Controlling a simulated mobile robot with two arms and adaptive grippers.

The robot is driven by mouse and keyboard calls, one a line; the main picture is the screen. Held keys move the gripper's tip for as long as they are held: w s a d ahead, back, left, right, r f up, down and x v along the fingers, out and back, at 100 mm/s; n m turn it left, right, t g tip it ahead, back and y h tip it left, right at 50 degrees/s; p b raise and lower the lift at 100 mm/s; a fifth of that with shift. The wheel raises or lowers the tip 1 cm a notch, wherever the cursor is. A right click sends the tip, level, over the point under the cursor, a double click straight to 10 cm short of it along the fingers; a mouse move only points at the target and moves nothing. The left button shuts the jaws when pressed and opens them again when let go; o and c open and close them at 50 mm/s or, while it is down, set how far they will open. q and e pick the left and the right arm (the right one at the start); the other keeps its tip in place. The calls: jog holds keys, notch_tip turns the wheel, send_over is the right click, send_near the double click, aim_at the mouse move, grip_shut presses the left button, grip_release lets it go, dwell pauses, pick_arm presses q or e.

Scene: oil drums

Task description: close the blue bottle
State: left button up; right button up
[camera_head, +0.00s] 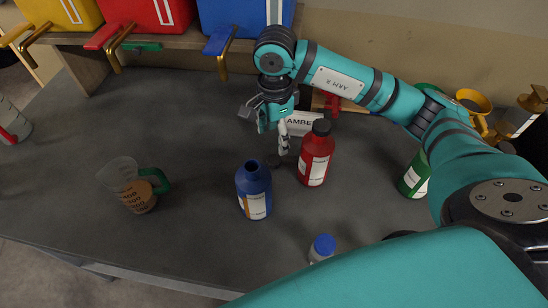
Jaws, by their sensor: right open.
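The blue bottle (254,192) stands upright on the dark table, left of the middle, with an uncapped, open mouth. A small dark round piece (273,161), perhaps a cap, lies on the table just behind it. My right gripper (274,143) is open and points down above this dark piece, behind the blue bottle and left of the red bottle. I see nothing held between its fingers, and it does not appear to touch the blue bottle. My left gripper is not in view.
A red bottle (316,155) with a black cap stands close on the right. A small blue-capped container (321,248) is in front. A green-handled jug (135,188) of brown liquid is left. A green bottle (414,178) stands right. Coloured drums (150,14) line the back shelf.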

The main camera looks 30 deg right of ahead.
aim_at(275, 159)
notch_tip(275, 159, down, 4)
jog(key=shift+p, duration=0.45)
jog(key=shift+f, duration=0.2)
jog(key=shift+f, duration=0.1)
jog(key=shift+f+p, duration=0.3)
jog(key=shift+p, duration=0.15)
jog(key=f+p, duration=0.1)
jog(key=f, duration=0.2)
jog(key=shift+w+d+f+p, duration=0.15)
jog(key=shift+w+f+p, duration=0.05)
jog(key=shift+f+p, duration=0.15)
jog(key=shift+f, duration=0.4)
